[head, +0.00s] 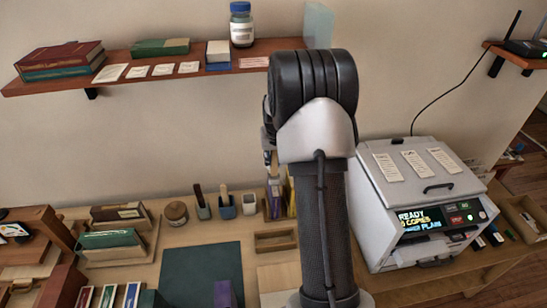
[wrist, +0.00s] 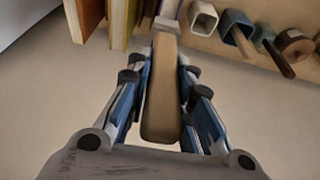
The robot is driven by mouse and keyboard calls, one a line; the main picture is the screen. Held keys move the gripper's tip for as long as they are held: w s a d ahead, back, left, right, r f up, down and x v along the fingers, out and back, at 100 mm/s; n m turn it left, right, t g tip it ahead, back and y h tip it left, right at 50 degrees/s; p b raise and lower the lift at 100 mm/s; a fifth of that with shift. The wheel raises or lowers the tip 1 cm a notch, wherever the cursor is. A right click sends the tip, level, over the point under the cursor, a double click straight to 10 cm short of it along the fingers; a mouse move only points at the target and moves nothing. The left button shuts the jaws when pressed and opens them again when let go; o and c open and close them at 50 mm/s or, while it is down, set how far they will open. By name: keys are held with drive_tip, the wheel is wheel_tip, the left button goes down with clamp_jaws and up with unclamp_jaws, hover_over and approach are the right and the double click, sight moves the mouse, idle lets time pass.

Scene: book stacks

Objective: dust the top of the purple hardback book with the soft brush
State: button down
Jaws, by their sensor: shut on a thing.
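My gripper (wrist: 163,72) is shut on the wooden handle of a brush (wrist: 161,95), which lies between its blue fingers in the wrist view. The handle points away toward the upright books; its bristles cannot be made out. In the head view my arm hides most of the gripper. A purple upright book (head: 275,203) stands in a wooden holder at the back of the desk, just below the gripper. Another purple block, perhaps a book (head: 224,294), shows at the bottom edge on the dark mat. I cannot tell which is the purple hardback.
A white cup (head: 249,204), two darker cups with handles and a round jar (head: 176,212) stand left of the holder. A grey copier (head: 425,200) is on the right. A shelf (head: 215,57) hangs above. The dark green mat (head: 200,270) is mostly clear.

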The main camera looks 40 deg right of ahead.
drive_tip(key=shift+s+a+f, duration=0.2)
drive_tip(key=shift+s+f, duration=0.1)
drive_tip(key=shift+f, duration=0.15)
drive_tip(key=shift+w+d+r+p, duration=0.1)
drive_tip(key=shift+r+p, duration=0.9)
drive_tip(key=shift+r, duration=0.6)
drive_tip(key=shift+w+d+r+p, duration=0.1)
drive_tip(key=shift+r+p, duration=0.85)
drive_tip(key=shift+r, duration=0.75)
wheel_tip(320, 180, up, 3)
drive_tip(key=shift+f+p, duration=0.1)
drive_tip(key=shift+p, duration=0.9)
